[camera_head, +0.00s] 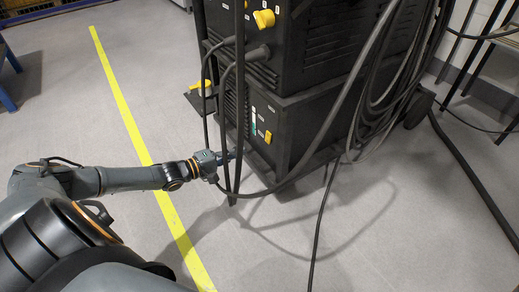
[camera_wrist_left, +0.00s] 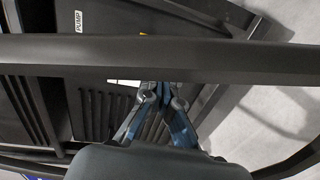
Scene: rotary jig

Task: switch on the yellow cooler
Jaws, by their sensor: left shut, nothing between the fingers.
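The black cooler unit (camera_head: 290,140) is the lower box of a tall black machine in the head view. A small yellow switch (camera_head: 268,137) sits on its front panel. My left gripper (camera_head: 232,154) is at the lower left of this panel, among hanging cables, to the left of and below the switch. In the left wrist view my left gripper (camera_wrist_left: 160,90) has its blue-grey fingers shut with nothing between them, in front of the slatted panel. A PUMP label (camera_wrist_left: 79,20) shows there. A dark bar or cable crosses the view and hides most of the switch area. My right gripper is out of view.
Thick black cables (camera_head: 340,110) hang in front of the machine and loop on its right. A yellow knob (camera_head: 264,18) is on the upper unit. A yellow floor line (camera_head: 135,130) runs on the left. The grey floor (camera_head: 70,110) left of the machine is clear.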

